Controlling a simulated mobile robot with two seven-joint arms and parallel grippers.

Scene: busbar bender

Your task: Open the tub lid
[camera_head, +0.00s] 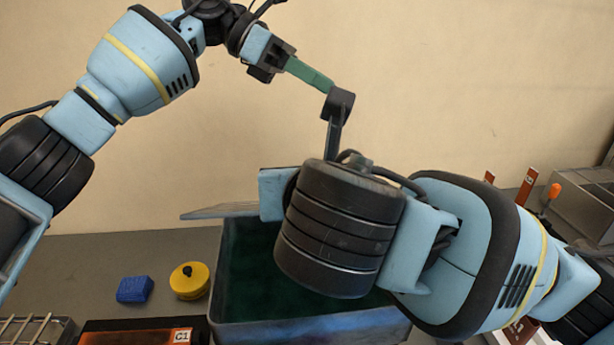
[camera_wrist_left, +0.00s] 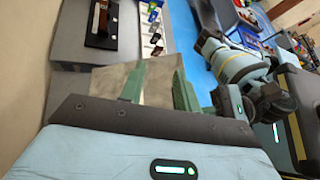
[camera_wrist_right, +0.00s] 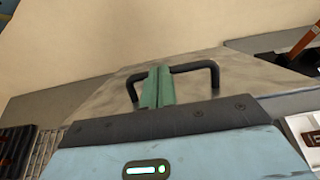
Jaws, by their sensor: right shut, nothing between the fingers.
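The grey tub (camera_head: 305,328) stands open at the front middle in the head view, with dark green inside. Its grey metal lid (camera_head: 218,212) shows as a raised sheet at the tub's far left, mostly hidden by my right wrist. In the right wrist view, the lid (camera_wrist_right: 240,90) bears a black bar handle (camera_wrist_right: 214,72). My right gripper (camera_wrist_right: 158,85) is shut and empty, its fingers overlapping the handle's middle; contact is unclear. In the left wrist view, my left gripper (camera_wrist_left: 158,78) is open and empty. In the head view, it (camera_head: 310,74) hangs high above the tub.
A blue block (camera_head: 135,289) and a yellow round object (camera_head: 189,281) lie on the bench left of the tub. A tray marked C1 (camera_head: 135,333) is at the front left. An orange-handled tool (camera_head: 552,195) and a metal bin (camera_head: 585,197) are at the right.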

